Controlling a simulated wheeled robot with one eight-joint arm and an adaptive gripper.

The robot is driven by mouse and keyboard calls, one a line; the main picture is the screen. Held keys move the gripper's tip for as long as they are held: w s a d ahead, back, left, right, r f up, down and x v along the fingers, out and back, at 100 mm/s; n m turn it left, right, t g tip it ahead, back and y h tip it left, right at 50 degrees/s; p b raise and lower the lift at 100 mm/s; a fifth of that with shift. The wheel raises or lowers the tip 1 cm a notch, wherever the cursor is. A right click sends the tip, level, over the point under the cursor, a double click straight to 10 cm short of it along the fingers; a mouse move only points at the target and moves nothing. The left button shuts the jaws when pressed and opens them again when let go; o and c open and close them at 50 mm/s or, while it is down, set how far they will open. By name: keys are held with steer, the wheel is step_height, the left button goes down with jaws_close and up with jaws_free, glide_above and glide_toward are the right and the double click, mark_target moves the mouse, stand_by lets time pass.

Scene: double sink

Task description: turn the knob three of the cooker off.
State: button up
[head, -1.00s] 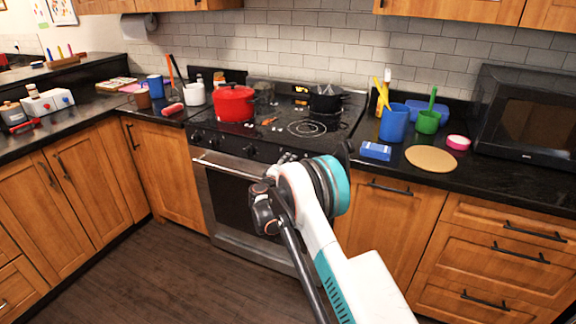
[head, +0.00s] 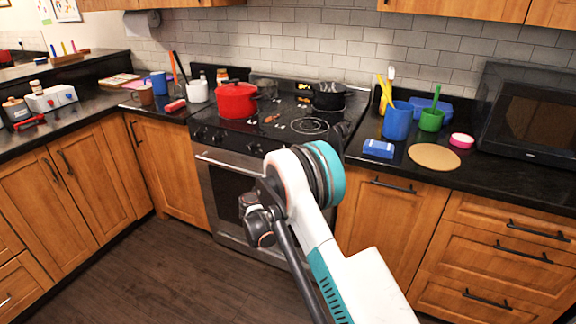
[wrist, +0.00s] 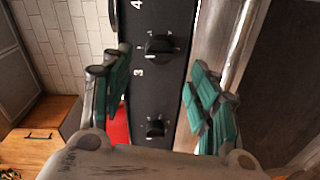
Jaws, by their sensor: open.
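The cooker (head: 222,170) stands in the middle of the head view, its black front panel carrying a row of dark knobs. In the wrist view two black knobs sit on the panel, an upper knob (wrist: 158,47) and a lower knob (wrist: 155,128). A "4" is at the top and a "3" is printed between these knobs; I cannot tell for sure which knob the 3 marks. My gripper (wrist: 157,92) is open and empty, its green fingers on either side of the panel strip. Both knobs show between the fingers, apart from them. In the head view my arm hides the gripper.
A red pot (head: 236,101) and a black pot (head: 328,97) stand on the cooktop. The silver oven handle (head: 228,166) runs below the panel, close to my right-hand fingers in the wrist view. Counters with cups flank the cooker; the floor in front is clear.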

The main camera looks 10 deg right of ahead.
steer(key=shift+v, duration=2.3)
steer(key=s+d+r+m+g+y, duration=0.25)
steer(key=s+d+r, duration=0.25)
steer(key=s+r, duration=0.4)
steer(key=s+d+r+m+g+y, duration=0.1)
steer(key=s+d+r+m+g, duration=0.3)
steer(key=s+r, duration=0.55)
steer(key=s+a+f+m+y, duration=0.1)
steer(key=s+y, duration=0.2)
steer(key=s, duration=1.3)
steer(key=s+a+m+y, duration=0.1)
steer(key=s+y, duration=0.2)
steer(key=s, duration=1.2)
steer(key=shift+s+a+f+m+g, duration=0.2)
steer(key=shift+s+f+m+g, duration=0.15)
